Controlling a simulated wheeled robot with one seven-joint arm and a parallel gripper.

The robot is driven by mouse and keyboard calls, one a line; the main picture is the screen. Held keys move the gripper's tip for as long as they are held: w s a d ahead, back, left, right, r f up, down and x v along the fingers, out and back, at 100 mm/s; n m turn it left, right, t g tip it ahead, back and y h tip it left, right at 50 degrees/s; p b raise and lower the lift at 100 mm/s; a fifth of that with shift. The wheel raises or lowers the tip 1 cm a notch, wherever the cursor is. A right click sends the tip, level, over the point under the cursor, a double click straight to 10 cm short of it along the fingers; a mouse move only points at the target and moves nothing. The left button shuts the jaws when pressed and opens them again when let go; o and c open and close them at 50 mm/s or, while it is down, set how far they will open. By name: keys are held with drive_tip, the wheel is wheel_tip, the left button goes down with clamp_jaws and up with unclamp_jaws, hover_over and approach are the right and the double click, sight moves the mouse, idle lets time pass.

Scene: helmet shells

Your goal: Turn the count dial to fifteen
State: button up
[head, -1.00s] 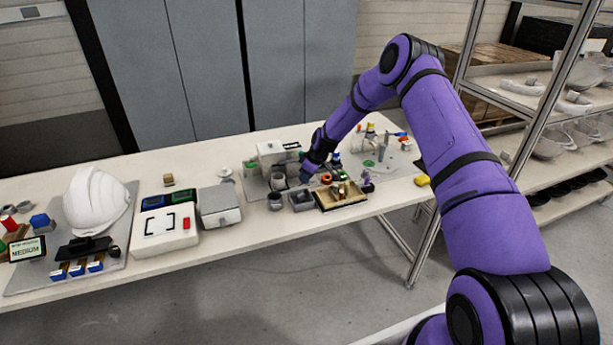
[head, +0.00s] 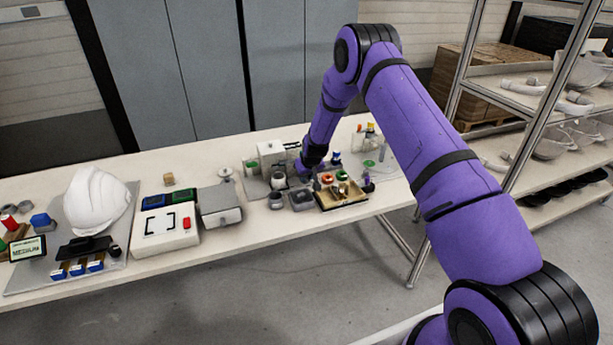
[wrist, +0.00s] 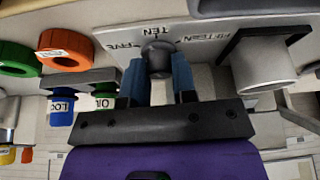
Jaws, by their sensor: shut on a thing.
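In the wrist view the dark count dial (wrist: 157,58) sits on a pale panel (wrist: 118,57) printed FIVE at left, TEN at the top and FIFTEEN at right. My gripper (wrist: 156,72) has its two blue fingers on either side of the dial and is shut on it. The dial's knob shows between the fingertips, below the word TEN. I cannot tell exactly where its pointer is. In the head view my gripper (head: 304,172) is low at the bench, by the white machine (head: 271,153), and the dial is hidden there.
In the wrist view a grey cup (wrist: 262,66) stands close at right. A wooden tray (head: 343,204) lies near the bench's front edge.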

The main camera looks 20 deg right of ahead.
drive_tip(key=m+h, duration=0.1)
drive_tip(key=m, duration=0.3)
drive_tip(key=shift+a+h, duration=0.2)
drive_tip(key=shift+h, duration=0.2)
drive_tip(key=m+h, duration=0.1)
drive_tip(key=m, duration=0.2)
drive_tip(key=m+g, duration=0.1)
drive_tip(key=m, duration=0.1)
drive_tip(key=shift+w+m+h, duration=0.1)
drive_tip(key=shift+m+h, duration=0.3)
drive_tip(key=o, duration=0.9)
